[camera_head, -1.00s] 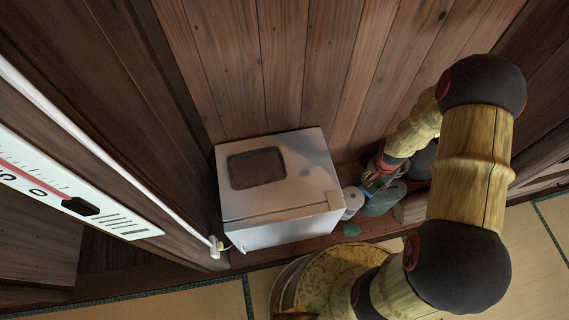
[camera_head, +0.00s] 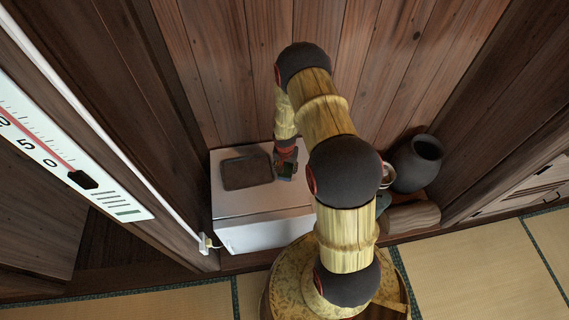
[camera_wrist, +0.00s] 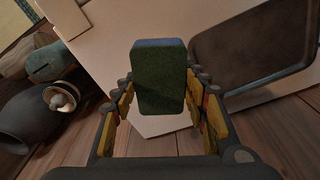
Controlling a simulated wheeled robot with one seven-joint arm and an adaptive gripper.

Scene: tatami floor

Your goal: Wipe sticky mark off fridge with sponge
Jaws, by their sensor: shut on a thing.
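My gripper (camera_head: 286,162) is over the top of the small white fridge (camera_head: 262,197), just right of the tray. It is shut on a green sponge (camera_wrist: 158,82) with a bluish end, which shows between the fingers in the wrist view. The sponge is also partly visible in the head view (camera_head: 286,171), below the fingers. I cannot tell whether it touches the fridge top. The fridge's pale surface fills much of the wrist view (camera_wrist: 110,50). I cannot make out a sticky mark; my arm and the sponge hide part of the fridge top.
A dark rectangular tray (camera_head: 247,171) lies on the fridge top, close to my gripper's left. The plank wall (camera_head: 220,70) rises behind the fridge. A white plug (camera_head: 207,243) is at its left.

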